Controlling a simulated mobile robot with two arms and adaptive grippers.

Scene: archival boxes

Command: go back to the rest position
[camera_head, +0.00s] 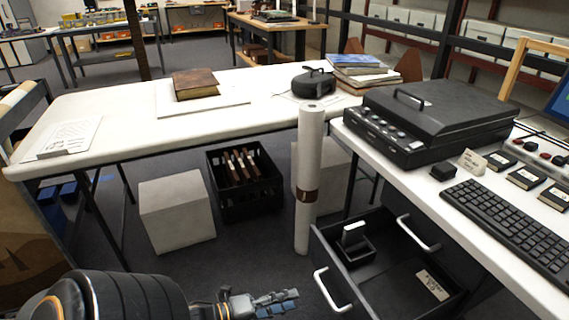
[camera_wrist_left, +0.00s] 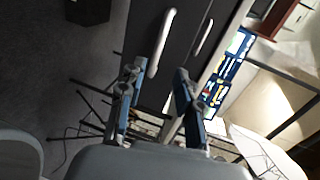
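My left gripper (camera_head: 284,302) is at the bottom of the head view, low in front of the desk and left of the open black drawer (camera_head: 455,300). In the left wrist view its two blue-grey fingers (camera_wrist_left: 160,82) stand apart with nothing held between them. Beyond the fingers, that view shows a dark front with two pale handles (camera_wrist_left: 163,45). The contact between the fingers and that front cannot be seen, but they look apart. My right gripper is in neither view.
The open drawer holds a small black box (camera_head: 352,248) and a labelled card (camera_head: 433,285). A white paper roll (camera_head: 309,180) stands upright beside it. A grey cube (camera_head: 177,212) and a black crate (camera_head: 245,205) sit on the floor under the white table (camera_head: 110,105).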

